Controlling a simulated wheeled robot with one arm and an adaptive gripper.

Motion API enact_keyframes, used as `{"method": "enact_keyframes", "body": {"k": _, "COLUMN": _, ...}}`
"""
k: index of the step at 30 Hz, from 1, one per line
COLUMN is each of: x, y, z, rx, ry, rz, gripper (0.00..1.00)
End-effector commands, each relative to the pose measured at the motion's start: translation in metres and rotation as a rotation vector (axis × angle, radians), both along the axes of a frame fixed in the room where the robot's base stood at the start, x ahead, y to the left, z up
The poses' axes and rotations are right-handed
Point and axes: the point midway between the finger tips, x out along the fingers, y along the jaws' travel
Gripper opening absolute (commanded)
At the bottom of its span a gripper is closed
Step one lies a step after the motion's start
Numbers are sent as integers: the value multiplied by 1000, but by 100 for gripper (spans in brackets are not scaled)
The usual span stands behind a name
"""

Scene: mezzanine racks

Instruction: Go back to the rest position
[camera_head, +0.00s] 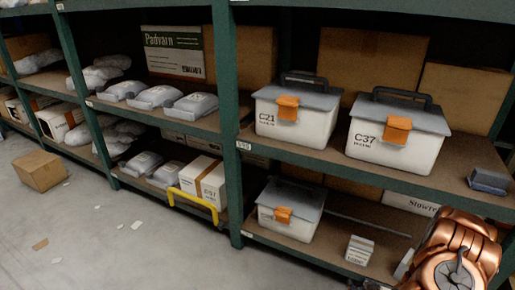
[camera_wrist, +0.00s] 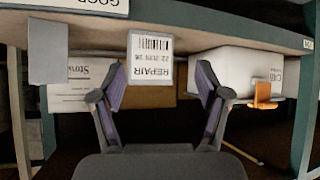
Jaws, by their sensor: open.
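My gripper (camera_wrist: 161,78) is open in the wrist view, its two dark fingers spread apart. A white block with a barcode and the word REPAIR (camera_wrist: 150,62) shows between and beyond the fingertips; no contact is visible, and the exact gap cannot be told. In the head view my copper-coloured arm (camera_head: 455,262) is at the lower right, in front of the rack's lower shelf. The fingers cannot be made out clearly there. A small white block (camera_head: 360,250) stands on that lower shelf, left of the arm.
Lidded bins C21 (camera_head: 295,115) and C37 (camera_head: 395,135) stand on the upper shelf, a smaller bin (camera_head: 290,210) below. Green rack posts (camera_head: 228,120) and shelf edges are close to my arm. A yellow bar (camera_head: 192,201), a carton (camera_head: 40,170) and scraps lie left; grey floor is otherwise open.

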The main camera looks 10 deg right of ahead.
Motion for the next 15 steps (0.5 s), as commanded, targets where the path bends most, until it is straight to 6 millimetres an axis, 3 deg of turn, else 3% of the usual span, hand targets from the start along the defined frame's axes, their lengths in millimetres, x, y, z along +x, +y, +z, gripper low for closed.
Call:
{"method": "enact_keyframes", "body": {"k": 1, "x": 7, "y": 2, "z": 23, "rx": -3, "ry": 20, "rz": 26, "gripper": 75}}
{"method": "enact_keyframes", "body": {"k": 15, "x": 30, "y": 36, "z": 149, "rx": 23, "ry": 267, "rz": 164, "gripper": 75}}
